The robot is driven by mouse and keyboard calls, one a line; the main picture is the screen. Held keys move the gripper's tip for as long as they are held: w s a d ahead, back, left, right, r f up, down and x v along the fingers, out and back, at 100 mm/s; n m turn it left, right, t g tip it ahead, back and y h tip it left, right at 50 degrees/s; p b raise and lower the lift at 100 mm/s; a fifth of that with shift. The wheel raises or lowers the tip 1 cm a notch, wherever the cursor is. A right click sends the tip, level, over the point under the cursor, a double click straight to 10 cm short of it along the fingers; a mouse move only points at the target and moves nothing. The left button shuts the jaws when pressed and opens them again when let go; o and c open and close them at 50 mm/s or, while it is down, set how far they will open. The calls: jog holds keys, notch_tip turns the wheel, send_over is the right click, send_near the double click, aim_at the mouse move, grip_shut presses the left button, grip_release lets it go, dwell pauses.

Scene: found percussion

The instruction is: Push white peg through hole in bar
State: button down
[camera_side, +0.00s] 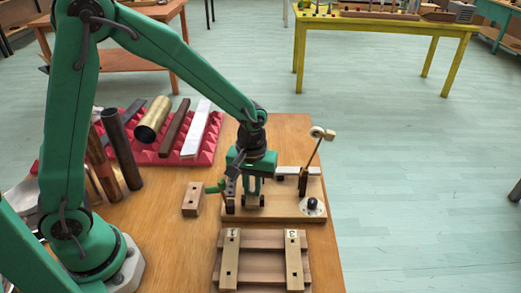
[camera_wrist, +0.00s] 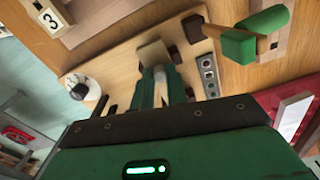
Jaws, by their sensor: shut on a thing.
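My gripper (camera_side: 250,198) points down over a wooden board (camera_side: 284,210) in the side view. In the wrist view its green fingers (camera_wrist: 161,72) are closed around a small pale thing (camera_wrist: 160,82). Most of that thing is hidden, and I cannot tell whether it is the white peg. A wooden frame in front of the board carries a left bar (camera_side: 231,260) and a right bar (camera_side: 293,262), both light wood. Each has a dark square hole. The right bar is marked 3, and its number label (camera_wrist: 50,20) also shows in the wrist view.
A beater with a pale head (camera_side: 319,132) stands tilted on the board. A round white piece with a dark ball (camera_side: 313,205) sits at its right. A green-ended mallet (camera_side: 214,187) and a wooden block (camera_side: 193,199) are at the left. Tubes and bars lie on a red rack (camera_side: 213,148) behind.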

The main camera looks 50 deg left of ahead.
dwell(0.3)
jog(key=c, duration=1.3)
grip_release()
jog(key=shift+r, duration=3.9)
